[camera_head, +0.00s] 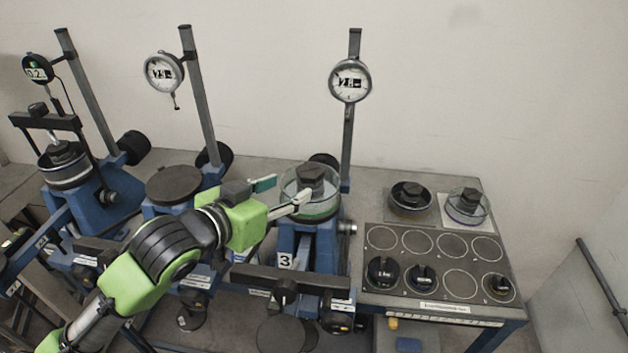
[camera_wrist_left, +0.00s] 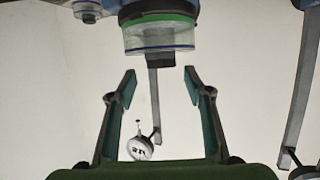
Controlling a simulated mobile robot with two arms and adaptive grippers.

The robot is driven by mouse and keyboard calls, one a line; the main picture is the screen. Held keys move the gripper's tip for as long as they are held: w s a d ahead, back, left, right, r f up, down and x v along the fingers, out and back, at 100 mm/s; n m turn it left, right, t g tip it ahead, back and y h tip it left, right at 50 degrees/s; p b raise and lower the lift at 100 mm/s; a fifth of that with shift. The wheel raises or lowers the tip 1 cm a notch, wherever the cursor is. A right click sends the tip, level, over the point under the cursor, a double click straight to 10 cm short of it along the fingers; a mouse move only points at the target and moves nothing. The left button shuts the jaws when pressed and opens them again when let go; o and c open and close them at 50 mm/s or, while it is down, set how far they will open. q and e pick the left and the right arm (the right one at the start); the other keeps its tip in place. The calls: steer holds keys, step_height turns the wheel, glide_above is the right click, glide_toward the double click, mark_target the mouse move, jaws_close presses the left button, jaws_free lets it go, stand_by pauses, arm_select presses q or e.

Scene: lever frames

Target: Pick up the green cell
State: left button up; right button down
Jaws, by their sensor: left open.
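The green cell (camera_head: 322,208) is a clear round dish with a green band and a dark knobbed cap. It sits on the blue frame marked 3 in the head view. In the left wrist view the cell (camera_wrist_left: 160,35) is at the top, just beyond the fingertips, with its green band showing. My left gripper (camera_head: 283,190) is at the cell's left side, its two fingers apart. In the left wrist view the open jaws (camera_wrist_left: 160,80) have nothing between them, and the cell is ahead of them. One fingertip overlaps the cell's near edge in the head view; I cannot tell if they touch.
A dial gauge (camera_head: 349,81) hangs on a post above the cell. Two other blue frames stand to the left, one holding a cell (camera_head: 65,166). On the right are a black cell (camera_head: 410,201), a clear cell (camera_head: 466,205) and a dark board (camera_head: 440,262) with black weights.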

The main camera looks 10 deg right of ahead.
mark_target(311, 175)
arm_select(q)
steer(key=shift+p+x, duration=0.3)
steer(key=shift+x, duration=1.95)
steer(key=shift+w+d+f, duration=0.1)
steer(key=shift+w+d, duration=0.2)
steer(key=shift+w+d+p, duration=0.2)
steer(key=shift+d+p, duration=0.05)
steer(key=shift+p, duration=0.15)
steer(key=p+x, duration=0.1)
steer(key=x, duration=0.3)
steer(key=shift+w+d+f, duration=0.1)
steer(key=shift+f, duration=0.05)
steer(key=shift+c, duration=1.2)
jaws_close()
steer(key=shift+r, duration=0.3)
steer(key=shift+f, duration=0.1)
arm_select(e)
steer(key=r, duration=0.1)
steer(key=s+a+r, duration=0.1)
steer(key=shift+a+r, duration=0.2)
steer(key=shift+r, duration=0.15)
